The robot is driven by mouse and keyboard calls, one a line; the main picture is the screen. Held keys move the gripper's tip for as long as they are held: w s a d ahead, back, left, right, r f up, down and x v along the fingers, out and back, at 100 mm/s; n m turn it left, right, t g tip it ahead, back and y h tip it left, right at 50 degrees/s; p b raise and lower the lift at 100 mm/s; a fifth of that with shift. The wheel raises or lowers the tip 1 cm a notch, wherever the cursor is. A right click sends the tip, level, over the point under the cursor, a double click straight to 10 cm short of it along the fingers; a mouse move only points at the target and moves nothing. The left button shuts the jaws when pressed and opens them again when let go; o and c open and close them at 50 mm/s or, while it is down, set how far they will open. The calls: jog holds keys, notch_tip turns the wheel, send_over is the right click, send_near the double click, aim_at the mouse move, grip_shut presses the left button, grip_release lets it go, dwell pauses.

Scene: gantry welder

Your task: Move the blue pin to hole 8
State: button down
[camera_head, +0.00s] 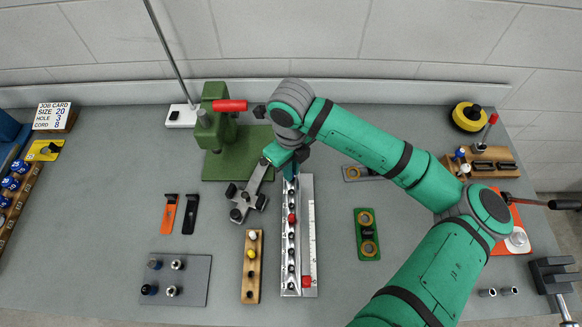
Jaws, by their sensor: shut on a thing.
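My gripper (289,168) is at the far end of the metal rail (310,235), low over it or touching it; I cannot tell which. It is shut on a narrow dark bluish thing that looks like the blue pin, mostly hidden by the hand. The rail runs toward the camera, with a row of small dark seats and a scale strip along its right side. A red piece (291,218) stands in the row, and a red block (306,281) sits near the rail's near end. Hole numbers are too small to read.
A job card (52,116) reads size 20, hole 3, cord 8. A green plate (368,247) lies right.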

jog(key=shift+a+f, duration=0.1)
jog(key=shift+f, duration=0.5)
jog(key=c, duration=1.7)
grip_release()
jog(key=shift+r, duration=0.15)
notch_tip(320, 180, up, 11)
jog(key=shift+f, duration=0.2)
